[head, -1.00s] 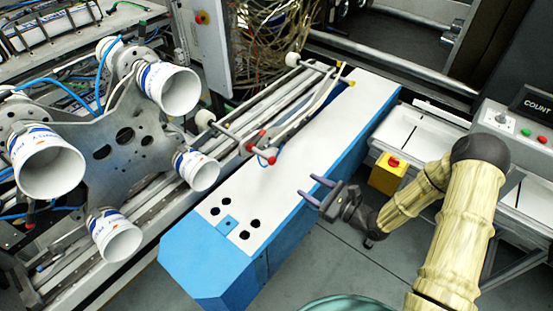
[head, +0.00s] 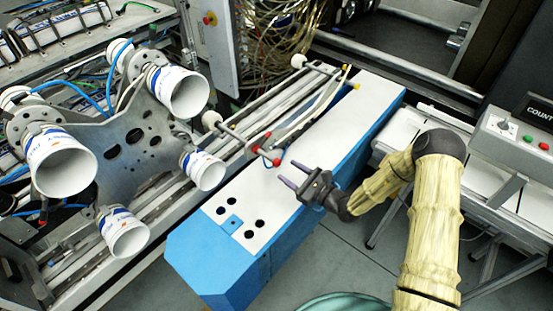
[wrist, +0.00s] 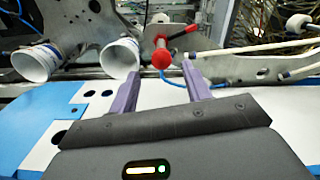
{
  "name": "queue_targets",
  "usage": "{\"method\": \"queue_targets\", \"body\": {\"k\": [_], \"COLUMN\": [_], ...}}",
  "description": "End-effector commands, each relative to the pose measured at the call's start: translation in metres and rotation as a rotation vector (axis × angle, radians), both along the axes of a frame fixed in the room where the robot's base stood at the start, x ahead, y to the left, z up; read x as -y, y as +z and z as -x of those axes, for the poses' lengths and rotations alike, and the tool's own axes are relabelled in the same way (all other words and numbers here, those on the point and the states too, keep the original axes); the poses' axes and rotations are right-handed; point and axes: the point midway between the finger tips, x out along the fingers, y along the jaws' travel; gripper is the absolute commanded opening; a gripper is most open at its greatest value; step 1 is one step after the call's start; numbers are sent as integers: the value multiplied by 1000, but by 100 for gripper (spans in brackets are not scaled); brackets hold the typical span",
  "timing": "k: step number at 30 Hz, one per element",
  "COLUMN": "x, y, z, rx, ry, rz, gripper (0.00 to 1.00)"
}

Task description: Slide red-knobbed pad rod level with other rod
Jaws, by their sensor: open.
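Red knobs (head: 276,161) sit at the near end of the pale rods (head: 312,112), beside the blue-and-white beam (head: 340,135). A round red knob (wrist: 162,57) with a red side lever (wrist: 185,32) shows in the wrist view. My gripper (head: 291,173) is open and empty over the white top, close to the knobs on their right. In the wrist view its purple fingers (wrist: 160,72) point at the round knob, which appears between their tips but beyond them. Pale rods (wrist: 232,50) run off to the right. Which knob belongs to which rod is hard to tell.
White cups (head: 60,165) on a grey bracket (head: 135,135) stand at the left. White rollers (head: 212,117) are near the rods. A control box (head: 510,130) with buttons stands at the right. The beam's white top is mostly clear.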

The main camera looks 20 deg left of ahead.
Motion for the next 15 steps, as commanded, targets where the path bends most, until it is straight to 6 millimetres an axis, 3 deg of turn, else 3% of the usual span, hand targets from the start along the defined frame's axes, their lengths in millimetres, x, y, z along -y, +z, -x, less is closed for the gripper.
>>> {"method": "queue_targets", "body": {"k": [9,15], "x": [-53,-70], "y": [3,1], "z": [-21,-29], "rx": [3,1], "ry": [3,0], "rz": [-2,-1], "gripper": [49,49]}}
